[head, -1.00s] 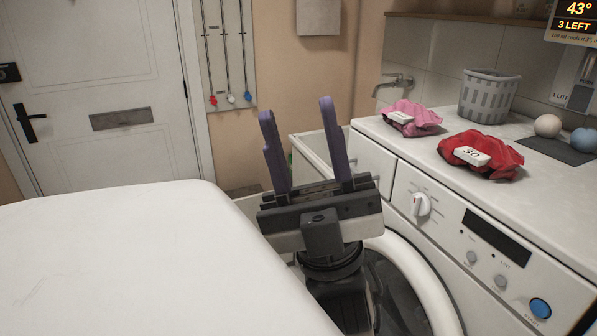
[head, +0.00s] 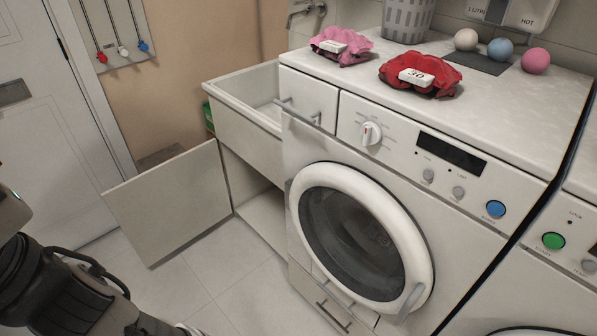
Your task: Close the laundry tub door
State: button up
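The laundry tub (head: 240,121) is a pale basin left of the washing machine in the head view. Its cabinet door (head: 165,205), a flat pale panel, stands wide open, swung out to the left from the cabinet's left edge. The cabinet opening (head: 255,205) shows a bare floor and a dark inside, partly hidden by the washing machine. My arm shows at the lower left, left of the door panel. My gripper is outside the view.
The washing machine (head: 390,140) stands right of the tub, its round door (head: 360,235) shut. Pink cloth (head: 340,45), red cloth (head: 420,74), a grey basket (head: 408,18) and balls (head: 500,49) lie on top. Floor tiles (head: 225,290) are clear before the tub.

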aim_at(160, 209)
jog(key=u, duration=0.1)
jog(key=i+j, duration=0.25)
jog(key=j, duration=0.15)
jog(key=i+j, duration=0.25)
jog(key=j, duration=0.2)
jog(key=i+j+z, duration=0.1)
jog(key=i+j, duration=0.45)
jog(key=j, duration=0.3)
jog(key=i+j, duration=0.1)
jog(key=j, duration=0.4)
jog(key=i+j+z, duration=0.1)
jog(key=j, duration=0.4)
jog(key=j+z, duration=0.1)
jog(key=j, duration=1.3)
jog(key=k+j+z, duration=0.1)
jog(key=j, duration=0.2)
jog(key=k+j, duration=0.15)
jog(key=j, duration=0.2)
jog(key=k+j, duration=0.15)
jog(key=j, duration=0.15)
jog(key=k+j, duration=0.1)
jog(key=j, duration=0.25)
jog(key=k+j, duration=0.15)
jog(key=j, duration=0.15)
jog(key=k+j+z, duration=0.1)
jog(key=j, duration=0.25)
